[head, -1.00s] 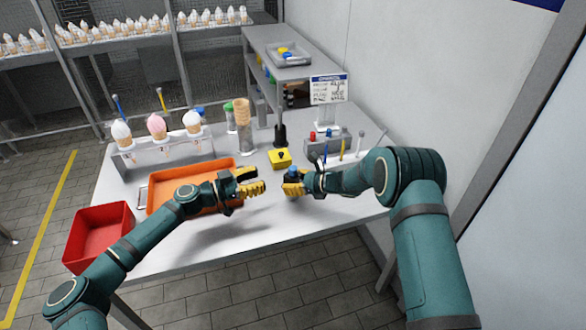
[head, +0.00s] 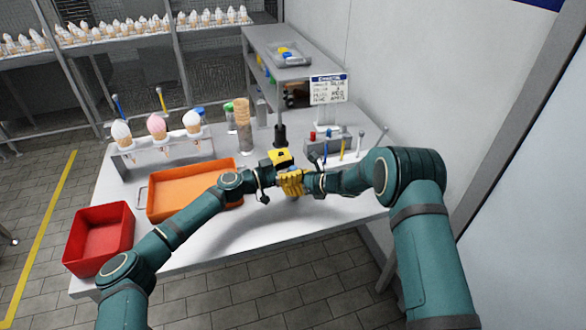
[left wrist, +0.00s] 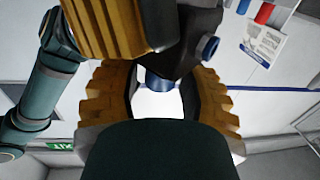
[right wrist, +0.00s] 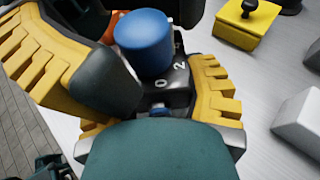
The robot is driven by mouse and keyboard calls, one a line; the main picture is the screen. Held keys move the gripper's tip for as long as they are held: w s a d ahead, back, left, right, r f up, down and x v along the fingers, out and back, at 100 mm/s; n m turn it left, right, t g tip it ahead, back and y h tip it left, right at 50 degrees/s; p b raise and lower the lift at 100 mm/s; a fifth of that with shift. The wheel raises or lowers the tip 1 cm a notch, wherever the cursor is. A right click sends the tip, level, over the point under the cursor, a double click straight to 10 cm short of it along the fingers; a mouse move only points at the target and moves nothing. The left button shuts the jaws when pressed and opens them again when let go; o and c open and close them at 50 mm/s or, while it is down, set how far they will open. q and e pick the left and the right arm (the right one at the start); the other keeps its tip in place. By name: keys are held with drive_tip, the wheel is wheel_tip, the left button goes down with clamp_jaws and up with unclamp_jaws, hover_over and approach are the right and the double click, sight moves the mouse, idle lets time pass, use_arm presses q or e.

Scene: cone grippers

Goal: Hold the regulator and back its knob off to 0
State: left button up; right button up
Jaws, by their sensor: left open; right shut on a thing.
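The regulator (right wrist: 178,88) is a small dark body with a blue knob (right wrist: 145,42) on top; the marks 0 and 2 show beside the knob in the right wrist view. I cannot make out a pointer. My right gripper (head: 298,184) is shut on the regulator's body and holds it above the table. My left gripper (head: 285,180) is open, right up against it. In the left wrist view the blue knob (left wrist: 160,82) shows between the left fingers, apart from both pads. In the head view the grippers mostly hide the regulator.
A yellow box with a black button (head: 281,157) stands just behind the grippers. An orange tray (head: 160,208) and a red bin (head: 83,262) are to the left. A grey rack with upright tools (head: 318,152) and a sign (head: 328,89) stand behind right. The front of the table is clear.

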use_arm(q)
drive_tip(key=shift+c, duration=0.4)
clamp_jaws()
drive_tip(key=shift+g, duration=0.3)
drive_tip(key=shift+w+f+m+g+h, duration=0.15)
drive_tip(key=shift+m+g+h, duration=0.2)
drive_tip(key=shift+m+g, duration=1.2)
drive_tip(key=shift+s+f+m+g+h, duration=0.1)
drive_tip(key=shift+m+g+h, duration=0.25)
drive_tip(key=shift+m+g, duration=1.2)
drive_tip(key=shift+n+g, duration=0.5)
drive_tip(key=shift+g, duration=0.3)
drive_tip(key=shift+r+m+g, duration=0.1)
drive_tip(key=shift+m+g, duration=0.2)
drive_tip(key=shift+g, duration=0.1)
